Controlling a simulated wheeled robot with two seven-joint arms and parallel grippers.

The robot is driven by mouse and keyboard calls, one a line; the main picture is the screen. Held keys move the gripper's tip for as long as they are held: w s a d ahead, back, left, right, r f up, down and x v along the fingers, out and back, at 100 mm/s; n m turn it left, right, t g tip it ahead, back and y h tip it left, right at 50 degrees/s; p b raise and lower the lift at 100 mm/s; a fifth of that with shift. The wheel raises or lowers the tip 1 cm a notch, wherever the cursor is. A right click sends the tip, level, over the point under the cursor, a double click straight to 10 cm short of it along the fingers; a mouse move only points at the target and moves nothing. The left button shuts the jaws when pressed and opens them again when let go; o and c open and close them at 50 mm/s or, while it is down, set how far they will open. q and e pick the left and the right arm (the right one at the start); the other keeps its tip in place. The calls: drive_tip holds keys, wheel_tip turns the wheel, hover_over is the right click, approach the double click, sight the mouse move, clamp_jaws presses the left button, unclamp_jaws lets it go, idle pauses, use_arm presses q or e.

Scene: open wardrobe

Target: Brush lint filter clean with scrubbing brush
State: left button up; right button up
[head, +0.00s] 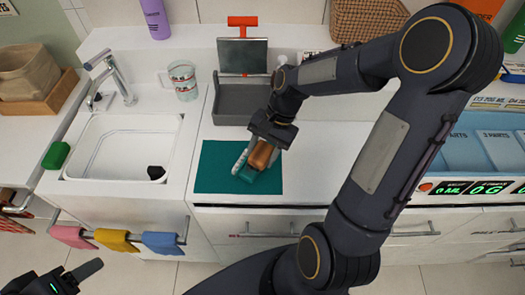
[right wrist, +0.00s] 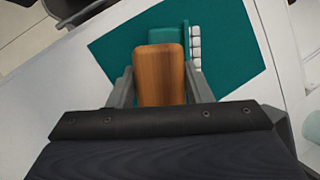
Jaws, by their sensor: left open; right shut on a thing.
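The scrubbing brush (head: 262,155) has a brown wooden handle, a teal body and white bristles along one side. My right gripper (head: 266,143) is shut on its wooden handle, over the teal mat (head: 210,172). In the right wrist view, the brush (right wrist: 160,72) sits between the two fingers (right wrist: 160,92); I cannot tell whether it touches the mat (right wrist: 115,55). The lint filter (head: 243,56), a grey mesh panel with a red-orange handle, stands upright at the grey tray (head: 228,104) behind the mat. My left gripper (head: 75,281) is open and empty, low at the left.
A white sink (head: 100,120) with a faucet (head: 120,85) lies to the left. A clear cup (head: 184,82), a green sponge (head: 56,155) and a purple bottle (head: 155,18) stand around it. Cloths hang on a front rail (head: 140,246). A blue-topped unit (head: 465,150) is at the right.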

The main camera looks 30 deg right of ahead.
drive_tip(key=shift+f, duration=0.25)
drive_tip(key=shift+s+a+r, duration=0.1)
drive_tip(key=shift+s+a, duration=0.4)
drive_tip(key=shift+a, duration=0.4)
drive_tip(key=shift+s+a, duration=0.6)
drive_tip(key=shift+a, duration=0.3)
drive_tip(key=shift+w+d+f, duration=0.2)
drive_tip(key=shift+w+d, duration=0.4)
drive_tip(key=shift+d, duration=0.3)
drive_tip(key=shift+w+d+r+p, duration=0.15)
drive_tip(key=shift+w+d, duration=0.15)
drive_tip(key=shift+d, duration=0.2)
drive_tip(key=shift+w+d+f+p, duration=0.15)
drive_tip(key=shift+w+d, duration=0.15)
drive_tip(key=shift+d, duration=0.15)
drive_tip(key=shift+s+a+r, duration=0.2)
drive_tip(key=shift+s+a, duration=0.4)
drive_tip(key=shift+a, duration=0.3)
drive_tip(key=shift+s+a, duration=0.1)
drive_tip(key=shift+a, duration=0.05)
